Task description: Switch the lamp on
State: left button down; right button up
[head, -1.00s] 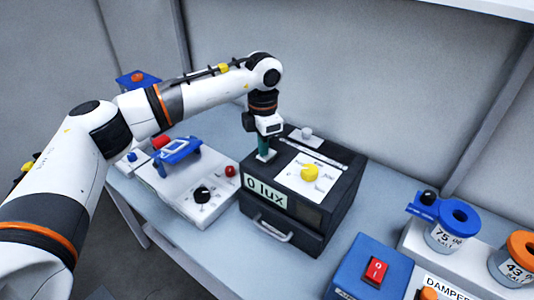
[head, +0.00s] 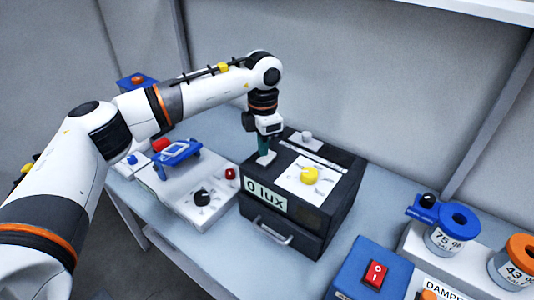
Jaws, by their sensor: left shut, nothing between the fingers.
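The lamp box (head: 333,196) is a black box on the table, with a front display (head: 266,195) reading "0 lux". On its top are a yellow knob (head: 310,175) on a white dial plate, a small grey knob (head: 306,137) at the back, and a small white piece (head: 266,158) near the left edge. My left gripper (head: 263,152) points down over that white piece, shut and empty; I cannot tell whether it touches. A handle (head: 273,231) is on the box's lower front. My right gripper is not in view.
A white device (head: 180,190) with a blue holder, black knob and red light stands left. A blue box with a red switch (head: 375,273) is at the front right. Beside it, blue (head: 450,235) and orange-topped (head: 515,265) containers stand on a white base. A wall closes the back.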

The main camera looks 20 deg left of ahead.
aim_at(264, 161)
pick_arm(q)
notch_tip(264, 161, up, 5)
jog(key=shift+r+p, duration=0.15)
jog(key=shift+p, duration=1.05)
